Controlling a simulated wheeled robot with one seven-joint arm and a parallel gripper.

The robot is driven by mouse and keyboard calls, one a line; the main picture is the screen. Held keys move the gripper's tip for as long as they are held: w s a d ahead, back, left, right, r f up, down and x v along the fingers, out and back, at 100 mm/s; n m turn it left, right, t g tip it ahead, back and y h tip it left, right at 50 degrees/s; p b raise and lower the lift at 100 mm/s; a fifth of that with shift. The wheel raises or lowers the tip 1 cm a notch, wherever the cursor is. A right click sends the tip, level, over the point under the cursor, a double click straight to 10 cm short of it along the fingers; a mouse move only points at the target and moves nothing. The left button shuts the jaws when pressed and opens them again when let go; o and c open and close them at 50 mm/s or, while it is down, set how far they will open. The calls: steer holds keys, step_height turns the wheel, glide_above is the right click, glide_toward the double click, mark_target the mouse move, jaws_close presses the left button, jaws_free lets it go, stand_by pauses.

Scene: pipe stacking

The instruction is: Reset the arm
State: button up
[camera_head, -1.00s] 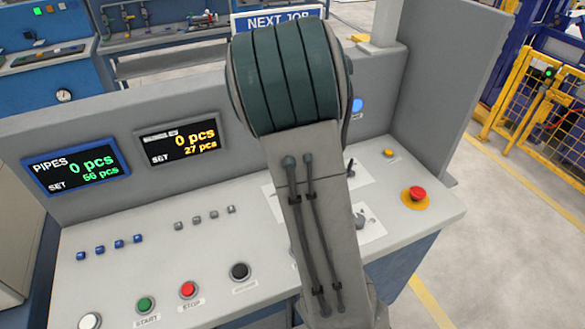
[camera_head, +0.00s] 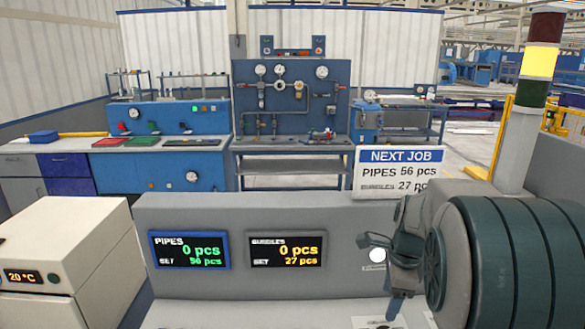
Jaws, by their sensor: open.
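My arm fills the lower right of the head view, with a large dark green, ribbed joint in front. My gripper (camera_head: 380,272) shows just left of that joint, in front of the grey control console (camera_head: 190,212). It is dark grey, seen partly from the side, with its fingers apart and nothing visible between them. The joint hides part of the wrist and the right end of the console.
The console carries a pipes display (camera_head: 189,250) and a second display (camera_head: 286,250), both reading 0 pcs. A NEXT JOB sign (camera_head: 398,172) and a signal tower (camera_head: 530,95) stand behind. A white box (camera_head: 62,262) showing 20 °C is at left.

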steer(key=s+a+r+n+t, duration=0.1)
steer(key=s+a+n, duration=0.3)
steer(key=s+n, duration=0.5)
steer(key=s+a+r+n+t, duration=0.2)
steer(key=s+a+n, duration=0.1)
steer(key=s+n, duration=0.5)
steer(key=n, duration=0.3)
steer(key=shift+s+a+r+n+h, duration=0.3)
steer(key=shift+s+a+r+h, duration=0.05)
steer(key=shift+s+h, duration=0.05)
